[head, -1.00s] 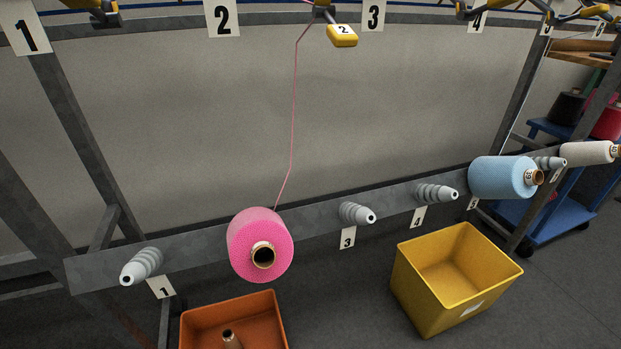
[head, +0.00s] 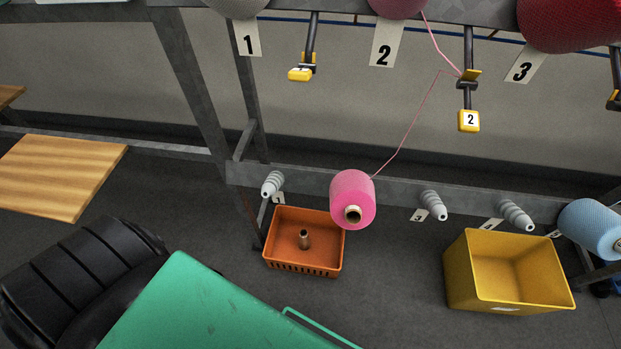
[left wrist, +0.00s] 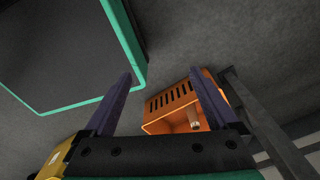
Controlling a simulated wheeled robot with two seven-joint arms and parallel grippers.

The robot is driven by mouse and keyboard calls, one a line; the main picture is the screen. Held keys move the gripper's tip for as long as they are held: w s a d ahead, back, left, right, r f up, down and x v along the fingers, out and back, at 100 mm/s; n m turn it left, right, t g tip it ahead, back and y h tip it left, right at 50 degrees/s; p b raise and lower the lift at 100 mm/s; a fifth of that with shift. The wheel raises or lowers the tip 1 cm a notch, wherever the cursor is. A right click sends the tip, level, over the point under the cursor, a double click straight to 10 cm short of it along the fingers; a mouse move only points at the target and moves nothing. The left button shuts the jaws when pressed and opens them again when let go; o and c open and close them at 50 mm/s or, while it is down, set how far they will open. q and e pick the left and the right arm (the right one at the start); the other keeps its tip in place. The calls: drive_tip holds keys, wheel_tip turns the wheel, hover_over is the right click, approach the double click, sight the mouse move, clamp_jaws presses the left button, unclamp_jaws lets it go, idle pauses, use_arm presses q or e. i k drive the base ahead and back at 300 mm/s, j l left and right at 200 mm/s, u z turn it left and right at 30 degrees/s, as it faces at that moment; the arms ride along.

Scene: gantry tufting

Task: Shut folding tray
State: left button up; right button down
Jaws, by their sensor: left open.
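A thin green rim with a rounded corner (head: 312,324) shows at the bottom edge of the head view, mostly cut off. I take it as the folding tray; its hinge is not visible. In the left wrist view a dark flat panel with a green rim (left wrist: 135,50) fills the upper left and looks like the same thing. It seems spread out flat. My left gripper (left wrist: 162,76) is open, with nothing between its fingers; the left finger overlaps the panel's corner in the picture, and I cannot tell contact. My right gripper is out of view.
An orange crate (head: 285,264) stands on the floor below the rack beam (head: 395,187); a yellow bin (head: 475,293) is to its right. A pink yarn cone (head: 350,190) on the beam carries a strand upward. A blue cone (head: 588,225) is at right. A wooden board (head: 60,175) is at left.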

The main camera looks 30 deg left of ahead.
sight(49, 177)
drive_tip(key=k+j, duration=0.1)
drive_tip(key=k+j+u, duration=0.2)
drive_tip(key=u, duration=0.25)
drive_tip(key=k+j+u, duration=0.15)
drive_tip(key=j+u, duration=0.35)
drive_tip(key=k+j+u, duration=0.1)
drive_tip(key=j+u, duration=0.35)
drive_tip(key=l, duration=0.1)
